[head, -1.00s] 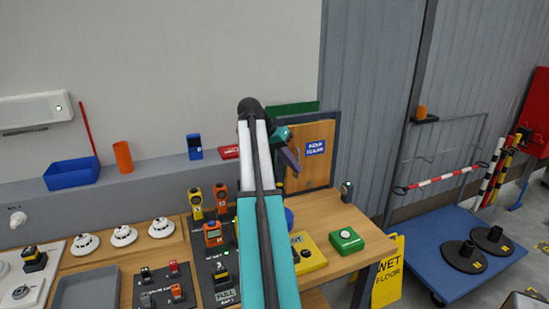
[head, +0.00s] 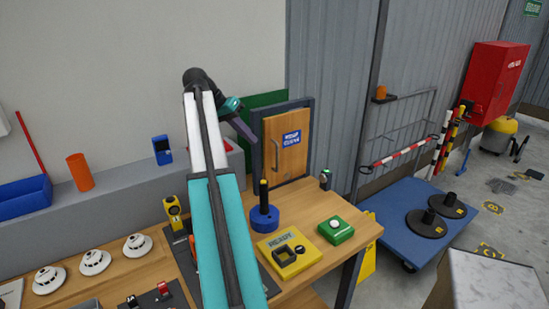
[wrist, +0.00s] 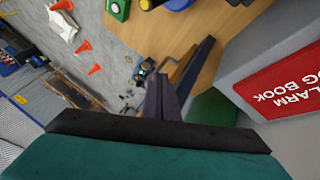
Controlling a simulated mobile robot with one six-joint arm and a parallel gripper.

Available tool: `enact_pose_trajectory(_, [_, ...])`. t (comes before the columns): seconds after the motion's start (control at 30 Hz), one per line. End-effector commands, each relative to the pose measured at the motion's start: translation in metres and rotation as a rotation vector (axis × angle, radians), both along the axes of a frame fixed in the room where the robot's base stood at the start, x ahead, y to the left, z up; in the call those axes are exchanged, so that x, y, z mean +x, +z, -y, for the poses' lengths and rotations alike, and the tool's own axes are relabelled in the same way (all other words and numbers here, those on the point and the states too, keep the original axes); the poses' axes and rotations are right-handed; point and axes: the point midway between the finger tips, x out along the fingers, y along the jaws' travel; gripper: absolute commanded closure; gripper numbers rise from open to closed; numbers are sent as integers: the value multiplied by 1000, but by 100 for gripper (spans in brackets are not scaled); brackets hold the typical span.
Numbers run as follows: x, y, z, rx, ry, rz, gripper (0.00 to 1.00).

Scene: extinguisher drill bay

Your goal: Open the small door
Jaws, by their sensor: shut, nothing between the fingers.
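The small door (head: 288,147) is a wooden panel with a blue sign (head: 291,138), set in a dark frame at the back right of the bench. It looks shut in its frame. A slim grey handle (head: 277,155) stands near its left edge. My gripper (head: 250,137) is at the left side of the door frame, its dark fingers pointing down and right, short of the handle. In the wrist view the fingers (wrist: 162,98) are together and empty. There, a dark upright edge (wrist: 197,66) that seems to be the door frame lies just beyond them.
On the bench in front of the door stand a blue round base with a dark post (head: 264,216), a yellow READY box (head: 288,253) and a green button box (head: 336,230). A red alarm log book (wrist: 285,85) lies on the grey ledge beside my gripper.

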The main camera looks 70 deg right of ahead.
Motion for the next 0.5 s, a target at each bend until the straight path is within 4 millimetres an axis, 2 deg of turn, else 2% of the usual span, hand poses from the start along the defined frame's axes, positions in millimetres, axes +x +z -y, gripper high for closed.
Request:
enact_pose_trajectory(0.27, [-1, -2, 1, 0, 1, 0, 100])
enact_pose_trajectory(0.5, [-10, -15, 6, 2, 0, -1, 100])
